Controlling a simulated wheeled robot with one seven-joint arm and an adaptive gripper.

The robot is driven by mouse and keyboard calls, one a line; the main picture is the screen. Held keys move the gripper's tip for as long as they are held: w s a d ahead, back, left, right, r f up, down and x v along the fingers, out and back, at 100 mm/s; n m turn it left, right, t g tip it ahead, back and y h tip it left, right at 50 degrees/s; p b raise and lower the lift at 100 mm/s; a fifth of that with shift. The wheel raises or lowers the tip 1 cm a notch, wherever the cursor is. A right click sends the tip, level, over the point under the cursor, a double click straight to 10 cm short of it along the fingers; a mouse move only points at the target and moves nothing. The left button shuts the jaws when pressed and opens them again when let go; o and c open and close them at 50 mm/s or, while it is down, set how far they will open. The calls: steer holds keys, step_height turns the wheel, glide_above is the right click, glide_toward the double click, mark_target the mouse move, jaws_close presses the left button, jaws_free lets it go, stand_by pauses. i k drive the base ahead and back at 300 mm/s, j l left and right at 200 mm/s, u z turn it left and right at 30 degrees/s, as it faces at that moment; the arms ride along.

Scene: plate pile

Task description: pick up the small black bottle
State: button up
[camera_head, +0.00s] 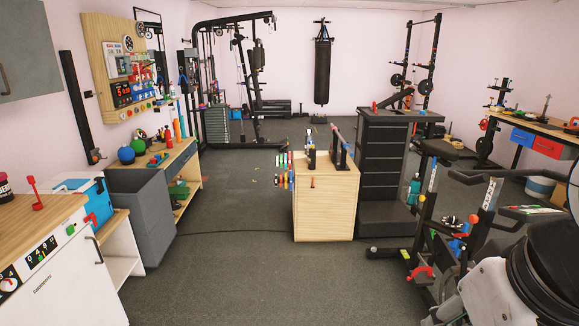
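A small black container with a pink band (4,188) stands upright on the wooden countertop (45,212) at the far left. It is cut off by the picture's left edge, and it looks like a small bottle or jar. It is the closest match I see to the small black bottle. Part of my arm shows in the lower right corner, far across the room view from that container. My gripper's fingers are not visible, so I see nothing held.
A red upright object (36,193) and a blue-and-white cooler (85,198) are near the counter. A grey bin (143,208) stands beyond. A wooden cabinet (326,208) stands mid-room, with an exercise bike (440,225) at right. The floor (225,275) between is clear.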

mark_target(312, 159)
steer(key=i+j, duration=0.2)
steer(key=i, duration=0.3)
steer(key=i+j, duration=0.2)
steer(key=i, duration=0.25)
steer(key=i+j, duration=0.15)
steer(key=i, duration=0.35)
steer(key=i+j, duration=0.2)
steer(key=i, duration=0.3)
steer(key=i+j, duration=0.2)
steer(key=i, duration=0.3)
steer(key=i+j, duration=0.2)
steer(key=i, duration=0.25)
steer(key=i+j, duration=0.15)
steer(key=i, duration=0.35)
steer(key=i+j, duration=0.2)
steer(key=i, duration=0.3)
steer(key=z, duration=0.05)
